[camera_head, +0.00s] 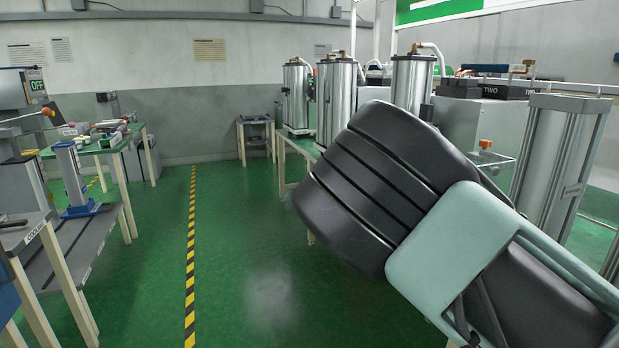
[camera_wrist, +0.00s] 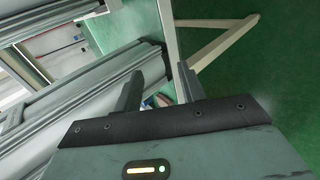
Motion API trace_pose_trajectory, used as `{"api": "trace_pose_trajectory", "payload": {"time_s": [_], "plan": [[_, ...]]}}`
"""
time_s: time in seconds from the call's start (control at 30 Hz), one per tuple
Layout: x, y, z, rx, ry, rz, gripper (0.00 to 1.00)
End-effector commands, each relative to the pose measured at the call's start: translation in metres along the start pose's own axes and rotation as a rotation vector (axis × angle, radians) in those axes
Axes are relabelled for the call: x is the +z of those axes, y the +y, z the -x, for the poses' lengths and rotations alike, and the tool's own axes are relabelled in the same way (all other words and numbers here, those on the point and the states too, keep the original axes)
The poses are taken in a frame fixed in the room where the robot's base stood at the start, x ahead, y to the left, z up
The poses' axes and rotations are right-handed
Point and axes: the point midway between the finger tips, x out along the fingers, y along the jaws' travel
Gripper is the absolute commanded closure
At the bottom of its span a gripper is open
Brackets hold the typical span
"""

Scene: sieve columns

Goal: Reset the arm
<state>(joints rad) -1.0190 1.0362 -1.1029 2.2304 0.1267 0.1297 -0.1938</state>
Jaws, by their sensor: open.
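My gripper (camera_wrist: 158,88) shows in the wrist view with its two dark fingers apart and nothing between them. Silver column bodies (camera_wrist: 85,98) fill the left side of that view, behind and beside the fingers. I cannot tell how close the fingers are to them. In the camera_head view my arm (camera_head: 400,190), black with a pale green cover, reaches across the right half. The gripper itself does not show there. Silver sieve columns (camera_head: 411,85) stand behind the arm, and another large column (camera_head: 562,150) stands at the right. The arm hides parts of the bench and columns.
A green bench (camera_head: 290,150) carries several columns at the back. Pale table legs (camera_wrist: 222,42) cross the wrist view. Work tables (camera_head: 100,146) with tools stand at the left. The green floor (camera_head: 250,230) beside the yellow-black line (camera_head: 190,250) is clear.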

Motion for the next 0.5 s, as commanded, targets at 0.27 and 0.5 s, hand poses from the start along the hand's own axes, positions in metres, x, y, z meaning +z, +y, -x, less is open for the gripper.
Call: {"api": "trace_pose_trajectory", "payload": {"time_s": [0.27, 0.5], "plan": [[0.045, -0.112, 0.084, -0.526, -0.119, -0.031, 0.6], [0.07, -0.139, 0.213, -0.833, -0.083, 0.049, 0.6]]}}
